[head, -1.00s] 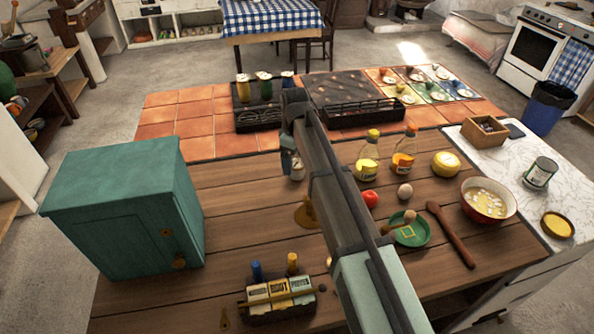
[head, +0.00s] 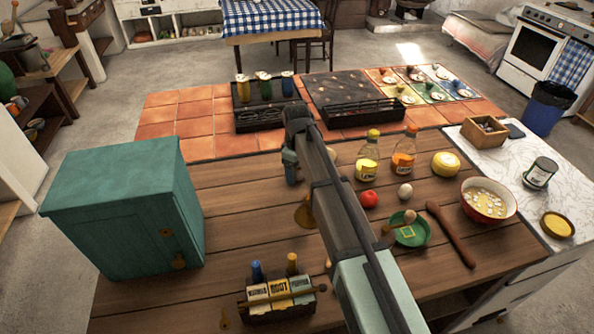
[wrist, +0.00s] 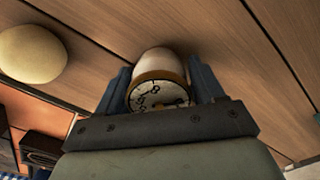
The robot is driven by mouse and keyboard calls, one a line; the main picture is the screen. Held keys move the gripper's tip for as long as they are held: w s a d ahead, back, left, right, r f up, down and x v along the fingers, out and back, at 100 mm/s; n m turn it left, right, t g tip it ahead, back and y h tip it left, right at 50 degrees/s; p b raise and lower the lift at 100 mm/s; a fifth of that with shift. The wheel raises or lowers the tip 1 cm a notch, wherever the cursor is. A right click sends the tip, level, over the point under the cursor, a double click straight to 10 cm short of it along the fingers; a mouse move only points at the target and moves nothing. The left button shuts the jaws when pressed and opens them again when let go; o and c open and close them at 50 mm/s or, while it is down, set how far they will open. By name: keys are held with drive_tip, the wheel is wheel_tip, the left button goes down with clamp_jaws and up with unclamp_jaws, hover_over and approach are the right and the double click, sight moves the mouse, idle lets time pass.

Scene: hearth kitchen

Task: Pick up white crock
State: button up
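In the wrist view a white, rounded crock (wrist: 158,66) with a tan rim and a numbered dial face lies between the two blue-grey fingers of my gripper (wrist: 160,92). One finger stands on each side, very close to its walls; whether both press on it I cannot tell. In the head view my gripper (head: 291,168) is low over the wooden counter, right of the teal cabinet. The crock is hidden there behind my gripper and arm.
The teal cabinet (head: 125,205) stands left of my gripper. A small rack (head: 282,297) stands in front. Two bottles (head: 368,155) (head: 403,152), a tomato (head: 369,199) and a green plate (head: 411,232) are to the right. A dark tray (head: 262,117) lies behind. Bare counter separates cabinet and gripper.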

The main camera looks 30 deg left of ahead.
drive_tip(key=c, duration=0.9)
